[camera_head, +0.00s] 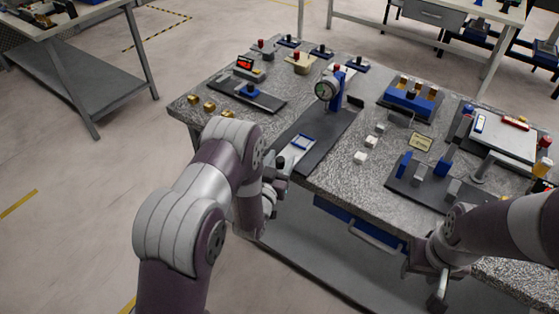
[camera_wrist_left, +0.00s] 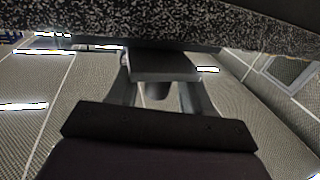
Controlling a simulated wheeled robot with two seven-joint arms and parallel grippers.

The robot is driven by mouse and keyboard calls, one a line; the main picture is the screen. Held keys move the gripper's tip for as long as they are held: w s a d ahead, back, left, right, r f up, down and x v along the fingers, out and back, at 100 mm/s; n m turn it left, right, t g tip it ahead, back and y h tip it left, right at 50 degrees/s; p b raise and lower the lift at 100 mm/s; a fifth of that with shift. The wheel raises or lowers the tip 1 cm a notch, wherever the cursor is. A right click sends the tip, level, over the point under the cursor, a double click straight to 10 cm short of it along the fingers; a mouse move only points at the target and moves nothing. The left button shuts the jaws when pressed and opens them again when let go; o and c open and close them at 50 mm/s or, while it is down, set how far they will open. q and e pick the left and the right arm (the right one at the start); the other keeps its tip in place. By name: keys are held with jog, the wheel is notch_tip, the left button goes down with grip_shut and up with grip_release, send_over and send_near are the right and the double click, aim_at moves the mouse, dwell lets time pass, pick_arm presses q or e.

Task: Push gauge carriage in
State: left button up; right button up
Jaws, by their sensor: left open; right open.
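The gauge carriage (camera_head: 337,88) is a blue upright post with a round dial, standing toward the back of a dark base plate (camera_head: 318,152) on the speckled bench. A blue-edged white frame (camera_head: 300,142) lies nearer the front of that plate. My left gripper (camera_head: 280,168) is at the bench's front edge, near the plate's front end and apart from the carriage. It is open, its fingers partly hidden by the arm. In the left wrist view its fingers (camera_wrist_left: 163,88) sit under the speckled edge (camera_wrist_left: 160,28). My right gripper (camera_head: 436,285) is open and low in front of the bench.
White blocks (camera_head: 366,150) lie right of the plate. A dark fixture with blue and grey posts (camera_head: 425,182) stands further right. A dark rail with a blue knob (camera_head: 252,95) and brass pieces (camera_head: 208,106) lie left. A drawer handle (camera_head: 372,238) juts from the front.

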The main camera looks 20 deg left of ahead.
aim_at(289, 153)
pick_arm(q)
jog(key=shift+d, duration=0.1)
jog(key=shift+c, duration=0.9)
grip_shut()
jog(key=shift+w+d+b, duration=0.25)
jog(key=shift+w+b, duration=0.1)
jog(key=shift+w, duration=0.35)
jog(key=shift+w+d+b, duration=0.3)
jog(key=shift+w, duration=0.45)
jog(key=shift+w+d+b, duration=0.25)
jog(key=shift+w+b, duration=0.1)
jog(key=shift+w, duration=0.35)
jog(key=shift+o, duration=0.9)
grip_release()
jog(key=shift+s, duration=0.15)
